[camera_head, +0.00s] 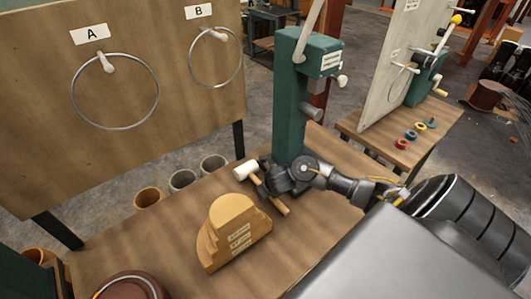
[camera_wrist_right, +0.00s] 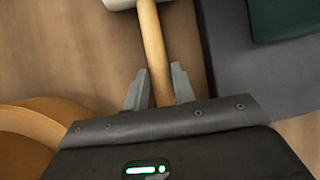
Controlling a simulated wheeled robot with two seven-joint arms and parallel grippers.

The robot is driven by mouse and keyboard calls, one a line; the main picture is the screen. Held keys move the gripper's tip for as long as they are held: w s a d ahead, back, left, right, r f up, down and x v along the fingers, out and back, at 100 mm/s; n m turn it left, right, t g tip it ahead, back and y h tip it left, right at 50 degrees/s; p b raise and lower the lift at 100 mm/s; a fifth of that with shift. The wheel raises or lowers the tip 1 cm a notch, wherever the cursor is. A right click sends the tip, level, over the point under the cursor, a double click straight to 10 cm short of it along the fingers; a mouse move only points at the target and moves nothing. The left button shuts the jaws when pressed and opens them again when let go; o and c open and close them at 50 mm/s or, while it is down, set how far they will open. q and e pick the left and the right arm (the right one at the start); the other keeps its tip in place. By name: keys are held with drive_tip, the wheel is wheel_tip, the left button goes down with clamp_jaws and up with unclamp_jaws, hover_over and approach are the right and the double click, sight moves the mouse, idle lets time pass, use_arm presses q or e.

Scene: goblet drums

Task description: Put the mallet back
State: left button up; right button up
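The mallet has a white head (camera_head: 245,170) and a light wooden handle (camera_head: 279,206). It is near the foot of a green post on the wooden table (camera_head: 190,215). My right gripper (camera_head: 267,187) is at the handle, just behind the head. The white head (camera_wrist_right: 122,4) is partly cut off at the top. I cannot tell whether the mallet touches the table. My left gripper is not in view.
A stepped, arched wooden block (camera_head: 232,232) stands just left of the mallet. The green post (camera_head: 288,115) rises behind my gripper. A board with rings A (camera_head: 115,127) and B (camera_head: 217,87) stands behind left. A dark red drum (camera_head: 130,287) is at the front left.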

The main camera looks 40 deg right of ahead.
drive_tip(key=o, duration=0.3)
drive_tip(key=shift+o, duration=0.2)
drive_tip(key=p+v, duration=0.6)
drive_tip(key=v, duration=0.6)
drive_tip(key=shift+d+r, duration=0.1)
